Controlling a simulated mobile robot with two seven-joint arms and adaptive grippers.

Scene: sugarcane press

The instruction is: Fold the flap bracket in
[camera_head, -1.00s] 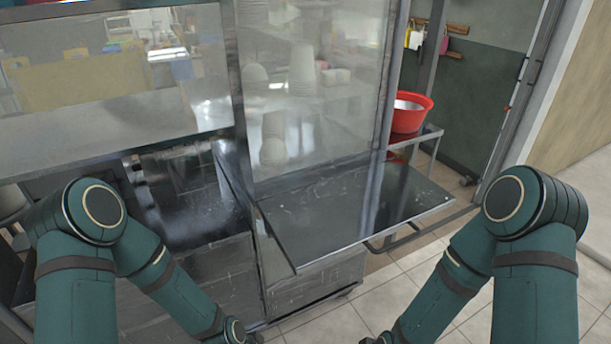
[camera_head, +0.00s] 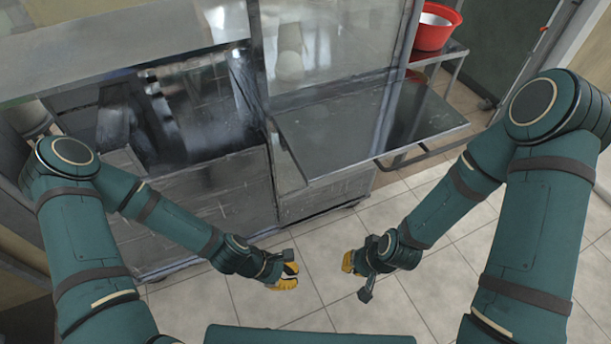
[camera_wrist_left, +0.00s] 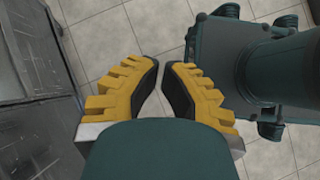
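The flap (camera_head: 350,135) is a dark metal shelf standing out level from the press cabinet in the head view. A bent bar, which looks like its bracket (camera_head: 404,157), shows beneath its right front edge. Most of the bracket is hidden under the flap. My left gripper (camera_head: 288,279) hangs over the floor in front of the flap, apart from it. The left wrist view shows its yellow fingers (camera_wrist_left: 161,64) with a narrow gap at the tips and nothing between them. My right gripper (camera_head: 347,262) hangs to its right, also clear of flap and bracket; its finger opening is unclear.
The cabinet (camera_head: 215,190) with a glass panel stands behind and left of my grippers. A red basin (camera_head: 432,36) sits on a metal side table (camera_head: 446,54) at the back right. Tiled floor (camera_head: 420,220) around the grippers is clear.

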